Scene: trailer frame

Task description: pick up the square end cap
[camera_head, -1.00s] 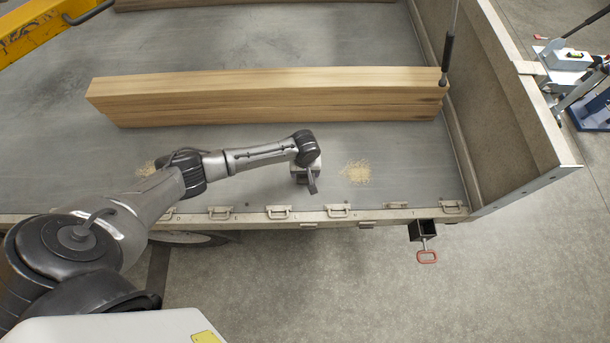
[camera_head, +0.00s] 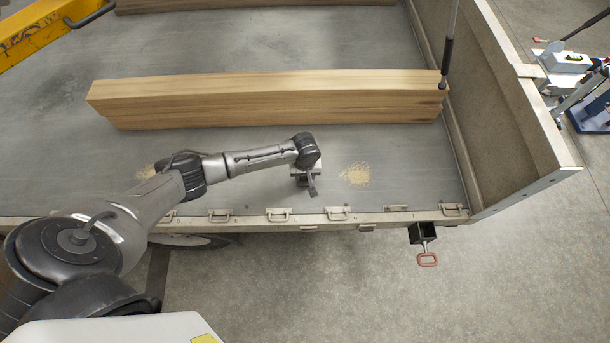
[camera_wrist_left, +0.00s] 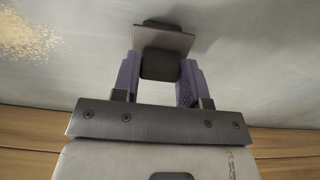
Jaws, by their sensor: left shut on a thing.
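The square end cap (camera_wrist_left: 165,39) is a dark square plate with a dark block on each side, in the left wrist view. My left gripper (camera_wrist_left: 160,70) is shut on its near block, with one purple finger pad on each side. In the head view my left gripper (camera_head: 311,185) is over the trailer deck, near the front edge. The cap is too small there to make out clearly. Whether the cap touches the deck cannot be told. My right gripper is not in view.
Long timber beams (camera_head: 265,98) lie on the deck behind the gripper. A sawdust patch (camera_head: 357,174) is just right of it. Lashing rings line the front rail (camera_head: 310,220). A side wall (camera_head: 500,110) stands at the right. The deck around the gripper is otherwise clear.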

